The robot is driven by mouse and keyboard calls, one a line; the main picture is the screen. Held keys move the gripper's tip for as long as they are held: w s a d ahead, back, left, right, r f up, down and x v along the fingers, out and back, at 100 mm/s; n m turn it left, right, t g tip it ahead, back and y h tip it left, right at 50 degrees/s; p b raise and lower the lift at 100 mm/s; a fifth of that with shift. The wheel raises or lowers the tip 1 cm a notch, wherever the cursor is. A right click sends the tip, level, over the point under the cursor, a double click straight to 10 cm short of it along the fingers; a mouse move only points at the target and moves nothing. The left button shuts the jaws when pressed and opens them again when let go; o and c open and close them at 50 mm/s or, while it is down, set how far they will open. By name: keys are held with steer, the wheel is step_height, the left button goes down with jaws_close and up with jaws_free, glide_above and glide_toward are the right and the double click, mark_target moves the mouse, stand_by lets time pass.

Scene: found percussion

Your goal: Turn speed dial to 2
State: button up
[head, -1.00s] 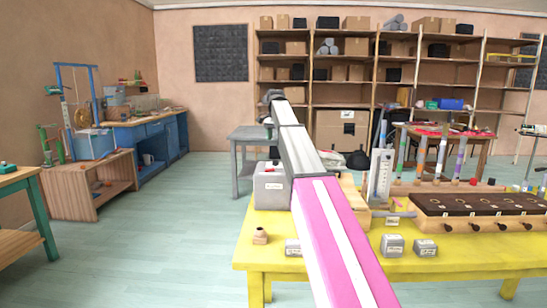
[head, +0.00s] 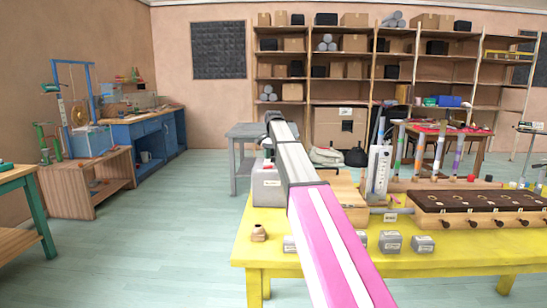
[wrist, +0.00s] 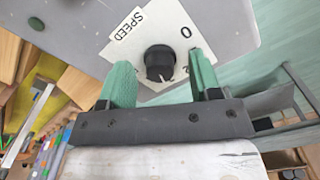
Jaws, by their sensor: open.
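The speed dial is a round black knob (wrist: 159,62) on a white plate (wrist: 128,48) marked SPEED and 0. A small light mark shows at the knob's lower edge. The other numbers are mostly hidden by the fingers, so I cannot read the setting. My gripper (wrist: 163,78) is open, with one green finger on each side of the knob and a visible gap at each. In the head view, a grey box (head: 268,186) stands at the yellow table's back left, just below the end of my arm. The dial cannot be seen there.
The yellow table (head: 330,262) also holds small grey blocks (head: 390,242), a wooden cup (head: 259,232) and a brown-topped wooden unit (head: 480,205). A grey table (head: 246,133) stands behind. The floor to the left is clear.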

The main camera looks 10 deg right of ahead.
steer(key=c, duration=0.9)
steer(key=shift+n, duration=0.3)
steer(key=n, duration=0.3)
steer(key=shift+n, duration=2.1)
steer(key=o, duration=0.9)
